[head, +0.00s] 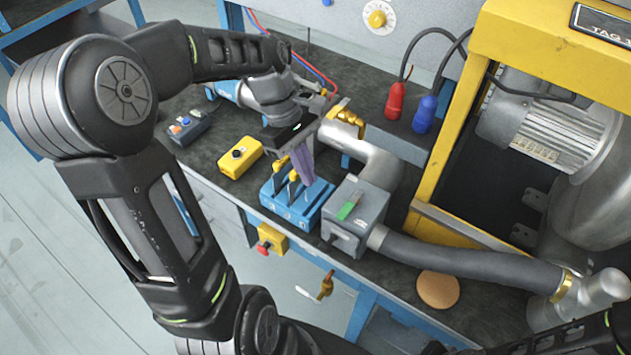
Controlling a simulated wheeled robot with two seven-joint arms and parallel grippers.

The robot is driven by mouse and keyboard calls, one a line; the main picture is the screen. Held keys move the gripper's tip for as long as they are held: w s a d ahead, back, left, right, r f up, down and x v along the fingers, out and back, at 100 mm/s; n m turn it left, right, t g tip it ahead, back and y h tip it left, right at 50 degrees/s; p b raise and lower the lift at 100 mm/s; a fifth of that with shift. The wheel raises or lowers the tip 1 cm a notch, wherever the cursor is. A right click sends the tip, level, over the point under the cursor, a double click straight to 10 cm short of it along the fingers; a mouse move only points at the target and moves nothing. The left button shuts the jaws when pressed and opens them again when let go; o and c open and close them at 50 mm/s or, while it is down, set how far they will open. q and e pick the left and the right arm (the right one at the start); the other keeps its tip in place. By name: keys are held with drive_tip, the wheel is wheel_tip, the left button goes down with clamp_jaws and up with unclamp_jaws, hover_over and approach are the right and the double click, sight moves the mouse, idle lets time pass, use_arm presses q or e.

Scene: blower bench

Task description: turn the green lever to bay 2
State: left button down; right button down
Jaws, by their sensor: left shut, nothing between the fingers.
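The green lever (349,207) lies on top of a grey box (355,222). A bent grey pipe (365,150) comes out of the box's back, and a dark hose (460,264) leaves its right side. I cannot make out any bay numbers on the box. My left gripper (306,176) points down just left of the box, above the right part of a blue block (297,213). It is shut and empty, apart from the lever. Whether its tips touch the block is unclear. My right gripper is out of view; only part of that arm shows at the lower right.
Yellow-handled pieces stand in the blue block. A yellow switch box (240,157) sits to its left. Red (395,100) and blue (425,114) connectors stand behind the pipe. A yellow frame (448,130) bounds the right. A round tan disc (438,290) lies near the front edge.

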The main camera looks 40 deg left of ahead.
use_arm(q)
drive_tip(key=v, duration=0.7)
drive_tip(key=shift+s+d+r, duration=0.15)
drive_tip(key=shift+d+r, duration=0.15)
drive_tip(key=shift+r, duration=0.05)
